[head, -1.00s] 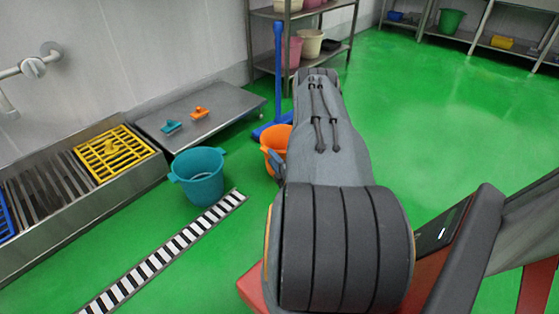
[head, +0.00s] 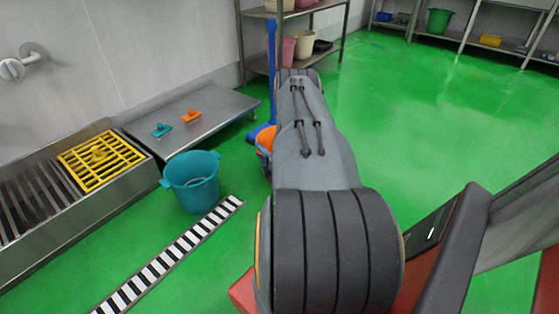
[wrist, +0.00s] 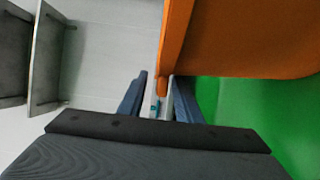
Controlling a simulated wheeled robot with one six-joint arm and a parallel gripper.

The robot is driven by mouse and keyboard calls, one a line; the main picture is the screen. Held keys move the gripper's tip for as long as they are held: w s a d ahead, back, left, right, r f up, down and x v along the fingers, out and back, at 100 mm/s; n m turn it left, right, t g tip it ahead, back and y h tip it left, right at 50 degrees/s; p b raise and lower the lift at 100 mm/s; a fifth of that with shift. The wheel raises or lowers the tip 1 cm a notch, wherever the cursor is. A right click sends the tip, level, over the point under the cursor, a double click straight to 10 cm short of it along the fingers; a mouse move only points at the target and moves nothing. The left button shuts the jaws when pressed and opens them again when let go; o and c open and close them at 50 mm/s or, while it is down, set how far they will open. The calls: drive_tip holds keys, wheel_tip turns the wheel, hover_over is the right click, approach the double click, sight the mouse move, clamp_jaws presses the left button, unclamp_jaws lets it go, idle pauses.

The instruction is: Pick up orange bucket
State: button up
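The orange bucket (head: 267,138) is mostly hidden behind my arm in the head view; only a small part of its left side shows. In the wrist view the orange bucket (wrist: 245,40) fills the upper right, very close. My gripper (wrist: 158,90) points at it with its two dark blue fingers apart. A narrow orange edge of the bucket reaches down between the fingertips, nearer the right finger. A gap shows between this edge and the left finger. In the head view the fingers are mostly hidden by my arm.
A teal bucket (head: 192,181) stands on the green floor left of the orange one. A low steel table (head: 222,112) and a blue broom (head: 271,65) are close behind. A steel rack (head: 241,45) stands at the back. Open floor lies to the right.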

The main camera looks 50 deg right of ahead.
drive_tip(key=b+x, duration=0.3)
drive_tip(key=x, duration=0.2)
drive_tip(key=shift+d+f, duration=0.1)
drive_tip(key=shift+d, duration=0.05)
clamp_jaws()
